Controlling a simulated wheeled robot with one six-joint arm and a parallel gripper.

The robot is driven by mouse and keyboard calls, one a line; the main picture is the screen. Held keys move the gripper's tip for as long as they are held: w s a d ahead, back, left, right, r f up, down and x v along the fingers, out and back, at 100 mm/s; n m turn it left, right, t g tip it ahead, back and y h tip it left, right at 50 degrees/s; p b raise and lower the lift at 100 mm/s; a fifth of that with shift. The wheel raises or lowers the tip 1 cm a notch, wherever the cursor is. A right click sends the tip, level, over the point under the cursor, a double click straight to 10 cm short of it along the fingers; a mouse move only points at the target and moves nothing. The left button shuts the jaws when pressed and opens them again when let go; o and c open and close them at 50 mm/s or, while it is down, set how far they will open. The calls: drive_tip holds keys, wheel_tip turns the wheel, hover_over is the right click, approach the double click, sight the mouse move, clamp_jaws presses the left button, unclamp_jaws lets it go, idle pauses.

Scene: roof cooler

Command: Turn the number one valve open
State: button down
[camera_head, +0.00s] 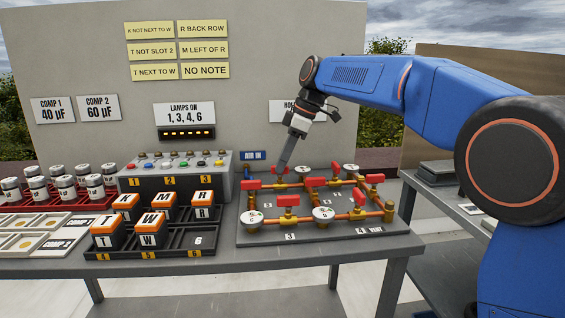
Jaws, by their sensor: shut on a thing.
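A grey board (330,234) carries copper pipes, brass valves with red handles and round white gauges. My gripper (283,167) points down at the back left of this board, shut on a red valve handle (279,170). The jaws partly cover that handle, and its exact angle is hard to tell. Another red handle (250,185) is at the left end, near the AIR IN sign (253,155). A front handle (289,200) stands behind the label 3 (290,237). The label of the gripped valve is too small to read.
Left of the board are a lamp box (175,172) and a black rack (200,240) with orange-topped blocks. A wall (240,60) with notes stands behind.

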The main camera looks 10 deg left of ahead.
idle(0.3)
drive_tip(key=c, duration=1.8)
unclamp_jaws()
drive_tip(key=v, duration=1.7)
drive_tip(key=shift+r, duration=0.25)
drive_tip(key=shift+d, duration=0.15)
